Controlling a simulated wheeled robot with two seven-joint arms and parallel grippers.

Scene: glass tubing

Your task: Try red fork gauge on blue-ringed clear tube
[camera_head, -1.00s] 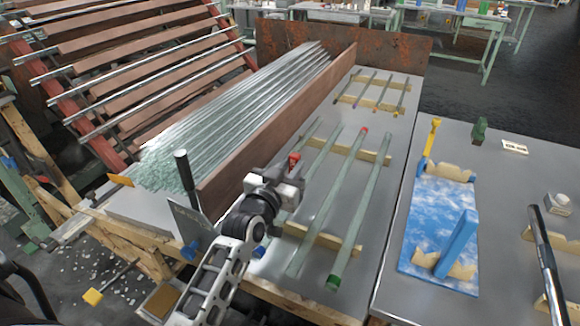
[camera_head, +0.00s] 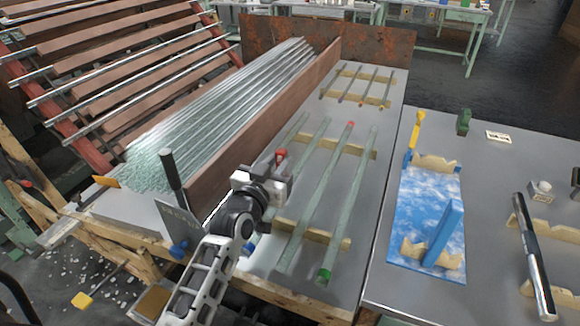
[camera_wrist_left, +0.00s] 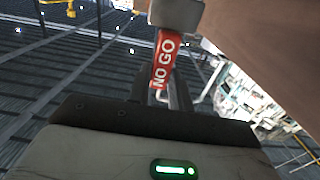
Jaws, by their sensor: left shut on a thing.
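My left gripper (camera_head: 268,183) is shut on the red fork gauge (camera_head: 281,156), above the left part of the tube rack. In the left wrist view the gauge (camera_wrist_left: 163,62) shows a red face reading "NO GO", with a grey block at its upper end; the gripper's dark fingers (camera_wrist_left: 160,92) are below it. A clear tube (camera_head: 309,150) with what looks like a blue ring (camera_head: 248,248) at its near end lies on the wooden supports, partly hidden by the gripper. I cannot tell whether the gauge touches a tube. My right gripper is not in view.
Red-ended (camera_head: 350,125) and green-ended (camera_head: 325,275) tubes lie to the right. A brown board (camera_head: 245,150) separates the rack from stacked tubing.

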